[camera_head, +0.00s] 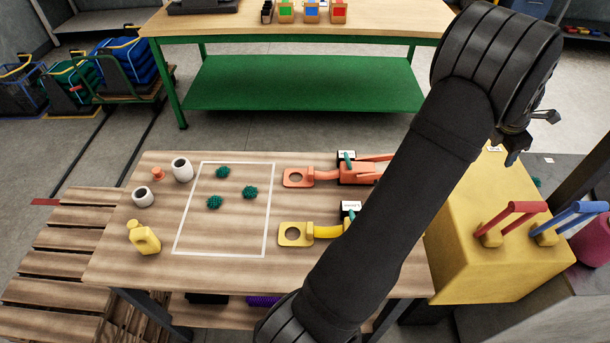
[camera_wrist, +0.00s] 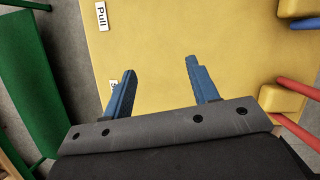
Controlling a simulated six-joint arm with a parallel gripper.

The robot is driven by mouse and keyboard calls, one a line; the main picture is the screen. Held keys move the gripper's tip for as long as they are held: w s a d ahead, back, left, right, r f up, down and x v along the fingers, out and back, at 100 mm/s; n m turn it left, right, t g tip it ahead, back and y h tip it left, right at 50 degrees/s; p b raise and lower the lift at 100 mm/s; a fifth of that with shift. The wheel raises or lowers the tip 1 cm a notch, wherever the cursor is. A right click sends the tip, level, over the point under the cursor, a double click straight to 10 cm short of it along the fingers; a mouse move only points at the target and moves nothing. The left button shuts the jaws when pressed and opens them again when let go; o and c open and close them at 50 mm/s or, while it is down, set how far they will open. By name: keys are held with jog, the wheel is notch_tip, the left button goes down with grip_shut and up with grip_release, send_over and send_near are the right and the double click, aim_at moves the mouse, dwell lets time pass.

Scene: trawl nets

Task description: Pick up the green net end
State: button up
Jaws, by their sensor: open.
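I cannot make out a clear green net end. A small teal-green patch (camera_head: 537,182) shows behind the yellow box, mostly hidden, and I cannot tell what it is. Three dark green spiky clumps, one of them the middle-left clump (camera_head: 214,202), lie inside a white outline on the wooden table. My gripper (camera_head: 514,145) is above the back of the yellow box (camera_head: 470,255), well to the right of the clumps. In the wrist view its blue fingers (camera_wrist: 159,66) are apart and empty, over the yellow surface (camera_wrist: 200,25).
Red (camera_head: 512,218) and blue (camera_head: 578,220) handles stand up from the yellow box. A magenta rounded thing (camera_head: 592,240) is at the right edge. Orange (camera_head: 298,177) and yellow (camera_head: 294,234) fittings, white cups and a yellow bottle (camera_head: 143,238) are on the wooden table.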

jog(key=w+a+m+y, duration=0.1)
jog(key=w+a+m, duration=0.4)
jog(key=a, duration=0.5)
jog(key=w+a+m, duration=0.5)
jog(key=a, duration=0.5)
jog(key=m+g+y, duration=0.1)
jog(key=m+g, duration=0.1)
jog(key=m, duration=2.8)
send_over(249, 190)
jog(key=f, duration=1)
jog(key=shift+s+a+f, duration=0.25)
jog(key=shift+s+a, duration=0.1)
jog(key=shift+w+d+f, duration=0.1)
jog(key=shift+f, duration=1)
jog(key=shift+w+d+f, duration=0.1)
jog(key=shift+w+f, duration=0.05)
jog(key=shift+f, duration=0.9)
jog(key=shift+w+d+f, duration=0.1)
jog(key=shift+f, duration=1)
